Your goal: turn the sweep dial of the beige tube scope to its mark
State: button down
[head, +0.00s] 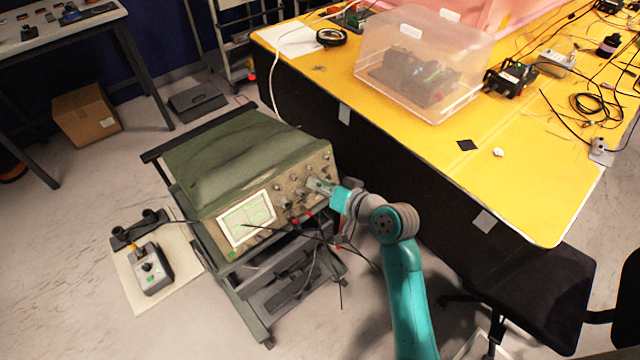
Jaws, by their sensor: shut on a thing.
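The tube scope (248,165) sits on a wheeled cart, with a green cover on top and a beige front panel. Its lit screen (247,219) is at the panel's left, and several knobs fill the right part. My gripper (314,186) is at the knobs right of the screen, shut on a dial there. The gripper hides the held dial and its mark, so I cannot tell where the dial points. Red and black leads (309,214) plug in along the panel's lower edge.
A yellow table (540,190) with a clear plastic box (455,50) stands to the right. A grey control box (151,268) lies on a board at the lower left. A black chair (545,300) is at the lower right. Dark cables hang before the cart.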

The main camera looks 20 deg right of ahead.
jog(key=c, duration=1.3)
grip_release()
jog(key=v, duration=1.2)
jog(key=shift+f, duration=0.15)
jog(key=s+a+f+m+h, duration=0.1)
jog(key=s+f+h, duration=0.2)
jog(key=s+f, duration=0.35)
jog(key=s+a+f+m+h, duration=0.1)
jog(key=s+a+f+h, duration=0.15)
jog(key=s, duration=0.65)
jog(key=s+r+n, duration=0.1)
jog(key=s, duration=0.4)
jog(key=s+r+n+t, duration=0.1)
jog(key=s+r+n, duration=0.1)
jog(key=s, duration=0.4)
jog(key=s+r+n+t, duration=0.1)
jog(key=s+r, duration=0.1)
jog(key=s, duration=0.4)
jog(key=shift+s+a+n, duration=0.25)
jog(key=shift+a+n, duration=0.15)
